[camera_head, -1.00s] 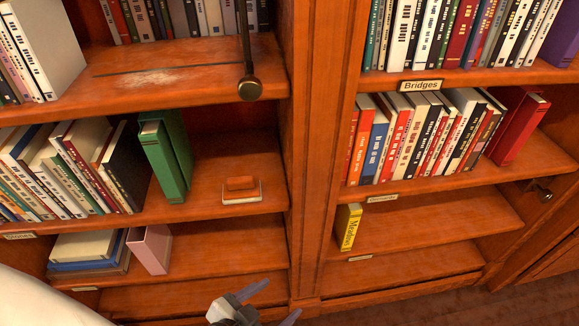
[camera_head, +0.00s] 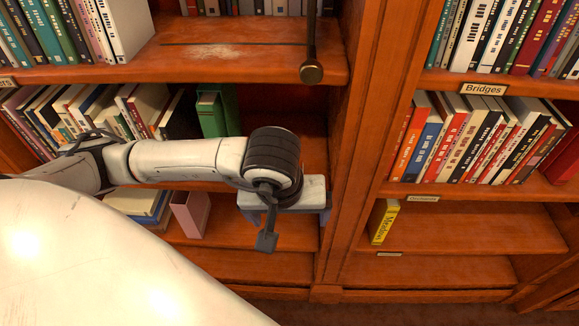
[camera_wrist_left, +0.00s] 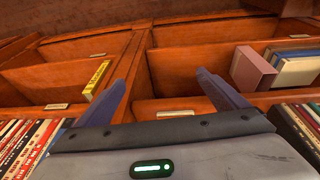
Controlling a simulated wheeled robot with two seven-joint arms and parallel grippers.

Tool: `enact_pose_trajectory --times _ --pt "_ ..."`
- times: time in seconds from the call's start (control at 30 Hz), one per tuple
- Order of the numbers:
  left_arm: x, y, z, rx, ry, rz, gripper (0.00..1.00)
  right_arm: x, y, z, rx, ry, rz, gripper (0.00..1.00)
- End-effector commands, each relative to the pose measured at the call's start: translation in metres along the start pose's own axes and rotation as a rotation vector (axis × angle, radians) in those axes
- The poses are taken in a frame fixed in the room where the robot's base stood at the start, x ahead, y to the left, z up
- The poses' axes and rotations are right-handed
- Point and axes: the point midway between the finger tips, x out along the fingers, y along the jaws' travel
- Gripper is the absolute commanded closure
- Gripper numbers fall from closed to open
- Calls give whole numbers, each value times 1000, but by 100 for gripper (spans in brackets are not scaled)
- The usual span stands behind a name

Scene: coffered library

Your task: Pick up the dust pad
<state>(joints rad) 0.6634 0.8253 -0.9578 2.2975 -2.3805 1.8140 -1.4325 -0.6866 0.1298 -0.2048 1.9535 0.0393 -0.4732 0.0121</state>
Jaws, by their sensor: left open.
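The dust pad does not show in either view now; my left arm and gripper cover the part of the middle shelf (camera_head: 226,157) where it lay in the earlier head view. My left gripper (camera_head: 288,217) is in front of the left bookcase, near that shelf's front edge. In the left wrist view its two dark fingers are spread wide (camera_wrist_left: 162,84), with nothing between them. My right gripper is not in view.
Green books (camera_head: 211,115) stand left of the covered spot, and an upright post (camera_head: 352,150) rises to the right. A pink book (camera_head: 189,214) and a yellow book (camera_head: 384,221) stand on lower shelves. A dark rod with a knob (camera_head: 311,72) hangs above.

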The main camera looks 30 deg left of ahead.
Motion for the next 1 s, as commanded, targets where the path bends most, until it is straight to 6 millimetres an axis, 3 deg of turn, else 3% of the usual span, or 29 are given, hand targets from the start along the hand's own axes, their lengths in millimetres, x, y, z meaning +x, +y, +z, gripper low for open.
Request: enact_pose_trajectory --times 0.03,0.13,0.4,0.87,0.97,1.0 --pt "-4 -8 -15 17 58 -30 8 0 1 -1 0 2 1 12" --pt "-8 -16 -36 32 117 -65 8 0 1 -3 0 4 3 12" --pt "4 -17 -84 30 123 -71 8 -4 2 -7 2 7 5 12" --pt "18 -16 -133 29 121 -68 8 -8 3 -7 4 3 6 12" --pt "24 -15 -150 29 119 -68 8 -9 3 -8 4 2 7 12" --pt "34 -16 -147 32 115 -68 8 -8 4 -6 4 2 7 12"
